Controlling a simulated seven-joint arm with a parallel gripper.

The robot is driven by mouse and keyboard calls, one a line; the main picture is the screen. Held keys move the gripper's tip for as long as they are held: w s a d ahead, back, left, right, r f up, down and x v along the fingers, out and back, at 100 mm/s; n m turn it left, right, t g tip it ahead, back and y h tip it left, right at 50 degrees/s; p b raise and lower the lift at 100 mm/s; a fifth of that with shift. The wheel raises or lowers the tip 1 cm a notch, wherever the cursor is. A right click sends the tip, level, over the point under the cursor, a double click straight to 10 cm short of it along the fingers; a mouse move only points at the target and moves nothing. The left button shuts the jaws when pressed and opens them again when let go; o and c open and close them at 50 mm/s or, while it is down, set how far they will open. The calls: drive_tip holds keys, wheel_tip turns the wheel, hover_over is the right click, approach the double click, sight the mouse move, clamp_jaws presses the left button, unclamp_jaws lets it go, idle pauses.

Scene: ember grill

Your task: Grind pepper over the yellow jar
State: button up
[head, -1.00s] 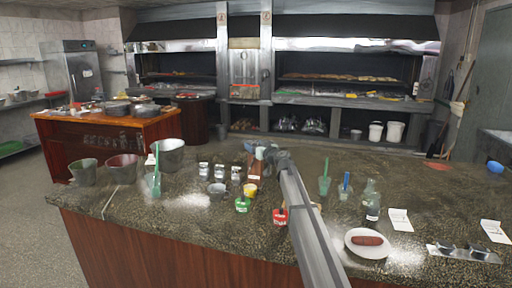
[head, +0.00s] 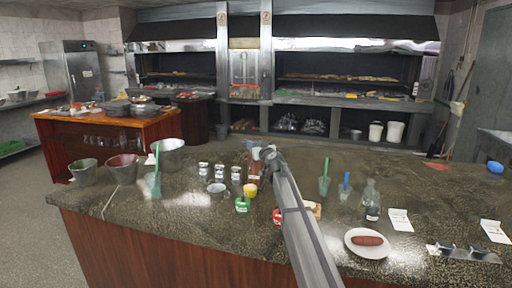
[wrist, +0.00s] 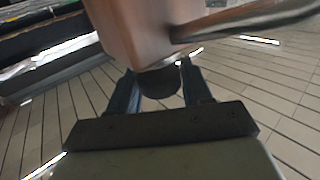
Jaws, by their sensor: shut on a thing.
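The yellow jar (head: 250,190) stands upright on the stone counter, left of my arm in the head view. My gripper (head: 262,153) is above and behind it and is shut on a brown wooden pepper mill (head: 253,170). The mill's lower end looks close above or behind the jar; the gap cannot be told. In the wrist view the mill (wrist: 140,28) fills the top middle, with a metal crank (wrist: 245,18) reaching right. The fingers of my gripper (wrist: 160,88) flank a dark round part of it. The jar does not show in the wrist view.
A small metal bowl (head: 217,189) and several labelled jars stand left of the yellow jar. A plate with a sausage (head: 367,254) and a bottle (head: 371,205) stand right.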

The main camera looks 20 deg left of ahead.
drive_tip(key=shift+m+t+h, duration=0.5)
drive_tip(key=shift+m+h, duration=0.1)
drive_tip(key=shift+h, duration=0.1)
drive_tip(key=o, duration=0.9)
drive_tip(key=shift+s+d, duration=0.1)
drive_tip(key=shift+s, duration=0.05)
drive_tip(key=v, duration=1.3)
drive_tip(key=shift+s+d, duration=0.1)
drive_tip(key=shift+s, duration=0.1)
